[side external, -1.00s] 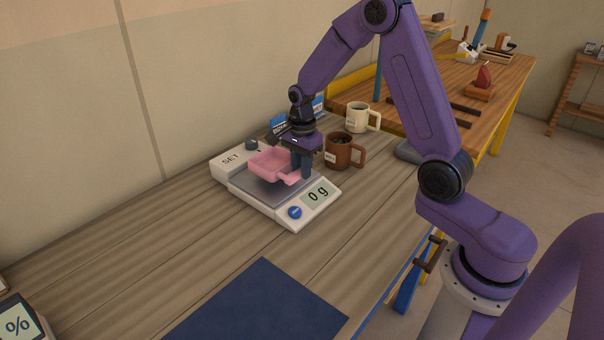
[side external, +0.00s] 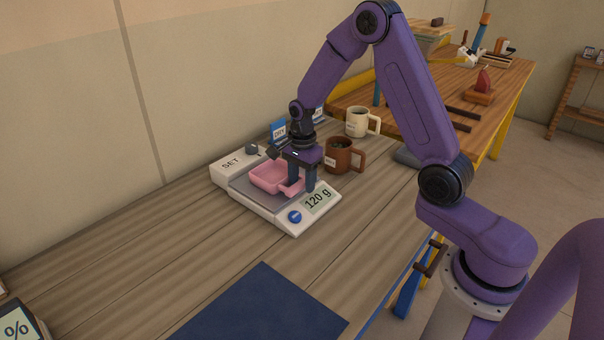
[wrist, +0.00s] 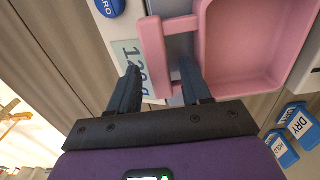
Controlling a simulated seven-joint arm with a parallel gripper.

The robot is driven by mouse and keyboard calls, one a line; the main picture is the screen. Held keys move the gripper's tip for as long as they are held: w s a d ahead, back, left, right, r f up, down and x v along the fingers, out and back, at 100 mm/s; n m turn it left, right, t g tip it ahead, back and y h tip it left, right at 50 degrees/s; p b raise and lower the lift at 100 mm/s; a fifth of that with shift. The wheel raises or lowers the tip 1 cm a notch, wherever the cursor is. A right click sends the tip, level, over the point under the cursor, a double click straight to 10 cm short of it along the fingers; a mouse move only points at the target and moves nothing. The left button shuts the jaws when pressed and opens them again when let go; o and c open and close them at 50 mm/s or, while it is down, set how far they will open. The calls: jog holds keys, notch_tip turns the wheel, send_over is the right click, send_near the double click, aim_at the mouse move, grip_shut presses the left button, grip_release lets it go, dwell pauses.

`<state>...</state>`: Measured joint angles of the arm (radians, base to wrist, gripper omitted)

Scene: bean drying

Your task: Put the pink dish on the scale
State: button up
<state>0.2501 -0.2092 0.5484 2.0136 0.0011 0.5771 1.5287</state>
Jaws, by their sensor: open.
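The pink dish (side external: 268,176) sits on the grey plate of the white scale (side external: 284,218), and the scale display reads 120 g. The dish is a square tray with a handle. In the wrist view the dish (wrist: 250,50) fills the upper right, with its handle toward the left. My gripper (side external: 302,188) is open at the handle, with its fingers apart on either side of it. In the wrist view the fingertips of my gripper (wrist: 160,80) show near the handle, below its end. I cannot tell whether a finger touches it.
A brown mug (side external: 339,158) stands close behind the scale at the right, with a cream mug (side external: 357,122) farther back. Blue-and-white DRY signs (side external: 278,131) stand behind my gripper. A dark blue mat (side external: 262,308) lies in front.

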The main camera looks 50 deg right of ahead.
notch_tip(320, 180, up, 12)
jog(key=s+a+r+n, duration=0.2)
jog(key=s+a+n, duration=0.9)
jog(key=s+n, duration=0.3)
jog(key=s+d+f+n, duration=0.1)
jog(key=s+n, duration=1.5)
jog(key=s, duration=0.1)
jog(key=shift+f+n, duration=0.25)
jog(key=shift+n, duration=0.05)
